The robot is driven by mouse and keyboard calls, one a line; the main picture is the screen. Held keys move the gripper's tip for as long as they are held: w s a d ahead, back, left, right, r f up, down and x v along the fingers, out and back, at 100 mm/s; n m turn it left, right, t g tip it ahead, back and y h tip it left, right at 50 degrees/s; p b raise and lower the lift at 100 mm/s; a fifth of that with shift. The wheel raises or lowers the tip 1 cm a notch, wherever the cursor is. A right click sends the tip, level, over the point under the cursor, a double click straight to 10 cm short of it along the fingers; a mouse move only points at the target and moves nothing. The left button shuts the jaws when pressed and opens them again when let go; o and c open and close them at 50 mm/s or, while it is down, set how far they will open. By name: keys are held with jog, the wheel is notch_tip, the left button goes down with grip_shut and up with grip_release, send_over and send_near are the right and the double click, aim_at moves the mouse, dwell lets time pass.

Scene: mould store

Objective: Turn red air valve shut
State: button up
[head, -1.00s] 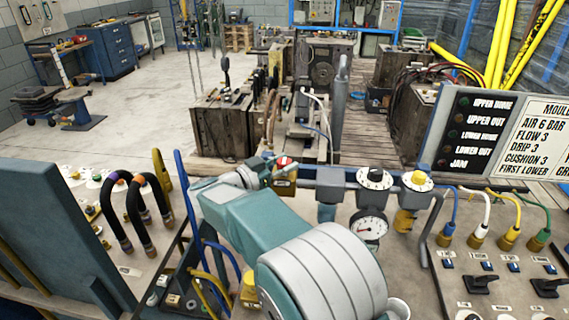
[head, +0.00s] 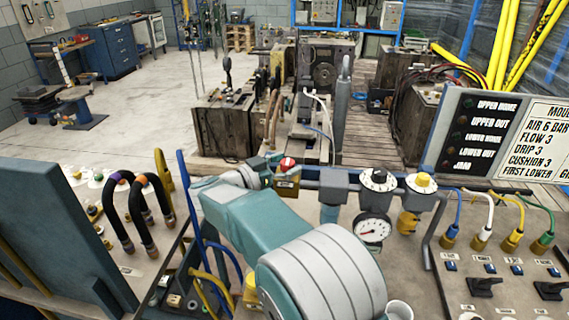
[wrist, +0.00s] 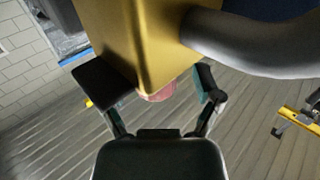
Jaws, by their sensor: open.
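The red air valve (head: 288,165) shows in the head view as a red and white knob on a brass body (head: 286,184), at the left end of the grey air pipe. My gripper (head: 268,163) is just left of the knob, mostly hidden behind my own wrist. In the wrist view the brass body (wrist: 140,35) fills the top. A small pinkish-red part (wrist: 158,92) shows below it, between the two spread fingers of my gripper (wrist: 156,85). The gripper is open. I cannot tell whether a finger touches the valve.
Right of the valve on the pipe are a black-and-white dial (head: 378,180), a pressure gauge (head: 371,228) and a yellow-topped knob (head: 422,182). A grey hose (wrist: 255,42) runs close on the right in the wrist view. Black hoses (head: 125,215) and a sign board (head: 500,135) flank the arm.

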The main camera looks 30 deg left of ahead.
jog(key=shift+s+a, duration=0.15)
jog(key=shift+s, duration=0.35)
jog(key=v, duration=1.1)
jog(key=shift+a, duration=0.15)
jog(key=shift+w+f, duration=0.1)
jog(key=shift+f, duration=0.05)
